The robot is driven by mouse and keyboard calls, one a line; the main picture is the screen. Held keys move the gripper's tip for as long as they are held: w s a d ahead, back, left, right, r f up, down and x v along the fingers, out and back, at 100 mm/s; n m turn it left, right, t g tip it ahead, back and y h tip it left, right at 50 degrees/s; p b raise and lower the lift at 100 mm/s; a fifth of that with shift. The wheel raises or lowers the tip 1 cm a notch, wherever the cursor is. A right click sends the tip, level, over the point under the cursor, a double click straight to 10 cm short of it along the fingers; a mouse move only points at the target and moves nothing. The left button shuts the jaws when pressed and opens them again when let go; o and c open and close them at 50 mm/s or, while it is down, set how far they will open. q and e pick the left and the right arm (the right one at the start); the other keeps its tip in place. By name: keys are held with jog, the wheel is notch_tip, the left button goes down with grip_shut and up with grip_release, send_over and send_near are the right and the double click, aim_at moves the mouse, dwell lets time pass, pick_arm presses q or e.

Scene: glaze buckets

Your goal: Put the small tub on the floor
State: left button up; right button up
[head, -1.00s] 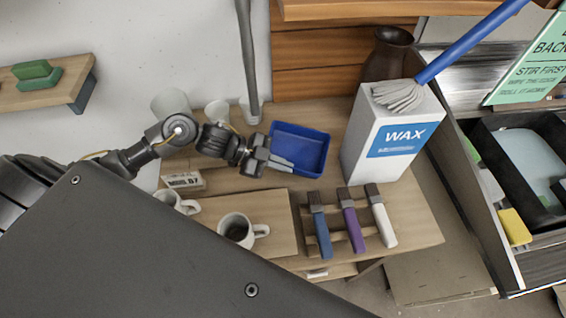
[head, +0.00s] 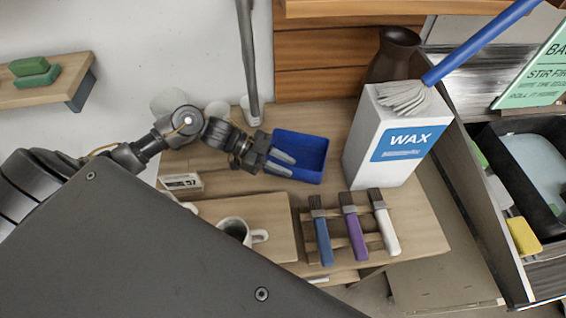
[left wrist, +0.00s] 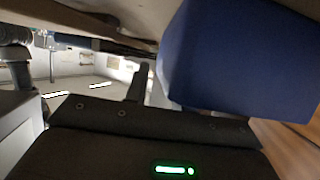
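The small tub is most likely the blue open-topped one (head: 312,150) on the wooden bench in the head view. It looks upright and empty. My left gripper (head: 281,163) is at its left side, with two pale fingers apart from each other and overlapping the tub's left part in the picture. I cannot tell whether a wall lies between them or whether they touch it. In the left wrist view the tub (left wrist: 240,65) shows as a large blue shape close at upper right; the fingertips are not clear there. My right gripper is not in view.
A white WAX box (head: 395,135) stands right of the tub. An open drawer (head: 480,200) is at right. Floor (head: 430,280) shows at lower right.

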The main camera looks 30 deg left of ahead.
pick_arm(q)
jog(key=shift+r, duration=0.1)
jog(key=b+v, duration=0.2)
jog(key=v, duration=0.9)
jog(key=shift+a+b, duration=0.25)
jog(key=shift+b, duration=0.15)
jog(key=shift+s+a+r, duration=0.15)
jog(key=shift+a+r, duration=0.05)
jog(key=shift+o, duration=0.4)
jog(key=shift+r, duration=0.1)
